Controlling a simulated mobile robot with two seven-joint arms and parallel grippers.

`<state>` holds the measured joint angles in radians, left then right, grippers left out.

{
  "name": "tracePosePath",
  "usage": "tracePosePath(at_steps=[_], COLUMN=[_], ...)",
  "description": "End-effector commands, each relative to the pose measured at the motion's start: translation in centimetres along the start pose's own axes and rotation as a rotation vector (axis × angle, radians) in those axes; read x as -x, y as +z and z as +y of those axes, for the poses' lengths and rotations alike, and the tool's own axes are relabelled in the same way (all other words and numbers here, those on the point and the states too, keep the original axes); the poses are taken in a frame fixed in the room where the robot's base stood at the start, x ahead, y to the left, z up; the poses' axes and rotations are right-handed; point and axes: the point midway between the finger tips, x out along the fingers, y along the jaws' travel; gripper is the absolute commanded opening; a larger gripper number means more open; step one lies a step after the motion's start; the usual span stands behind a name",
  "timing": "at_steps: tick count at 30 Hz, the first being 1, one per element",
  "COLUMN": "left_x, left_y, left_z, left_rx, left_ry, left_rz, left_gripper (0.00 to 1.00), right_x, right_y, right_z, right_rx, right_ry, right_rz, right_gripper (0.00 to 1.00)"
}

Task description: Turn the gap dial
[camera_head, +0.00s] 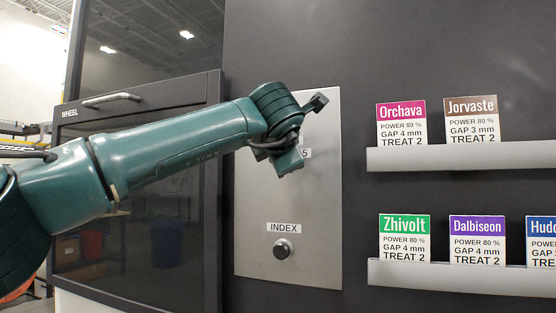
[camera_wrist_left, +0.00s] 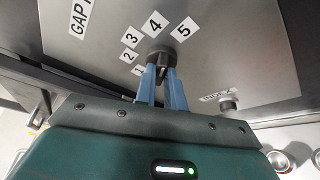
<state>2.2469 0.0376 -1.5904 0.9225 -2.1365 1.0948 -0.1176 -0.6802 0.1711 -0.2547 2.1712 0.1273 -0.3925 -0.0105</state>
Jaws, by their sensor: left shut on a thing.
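The gap dial (camera_wrist_left: 158,55) is a dark round knob on a grey metal panel (camera_wrist_left: 240,45). In the left wrist view the numbers 1 to 5 run around it, and a "GAP" label (camera_wrist_left: 79,18) is partly cut off. My left gripper (camera_wrist_left: 161,72) has its two blue fingers shut on the knob's dark grip. Which number the dial points to is hard to tell. In the head view my left arm covers the dial, and only the number 5 (camera_head: 306,153) shows beside my wrist.
An INDEX button (camera_head: 284,249) sits low on the panel (camera_head: 315,225); it also shows in the left wrist view (camera_wrist_left: 228,104). Two shelves at right hold recipe cards, such as Orchava (camera_head: 401,124) and Zhivolt (camera_head: 405,239). A cabinet labelled WHEEL (camera_head: 140,97) stands at left.

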Motion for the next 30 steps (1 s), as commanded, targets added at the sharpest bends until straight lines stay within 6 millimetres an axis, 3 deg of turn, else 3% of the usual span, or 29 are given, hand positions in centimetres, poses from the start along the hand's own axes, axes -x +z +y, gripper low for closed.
tracePosePath(at_steps=[12,30], left_x=[-0.02,-0.01], left_y=[-0.04,0.01], left_z=[-0.39,-0.31], left_rx=[-0.234,-0.293], left_ry=[0.096,0.120], left_rz=[-0.001,-0.002], left_gripper=[0.00,0.00], right_x=[-0.47,-0.02], right_y=[0.41,0.69], right_z=[-0.07,0.00], right_rx=[-0.030,-0.029], right_ry=[-0.008,-0.003], right_rz=[0.022,0.026], right_gripper=[0.97,0.97])
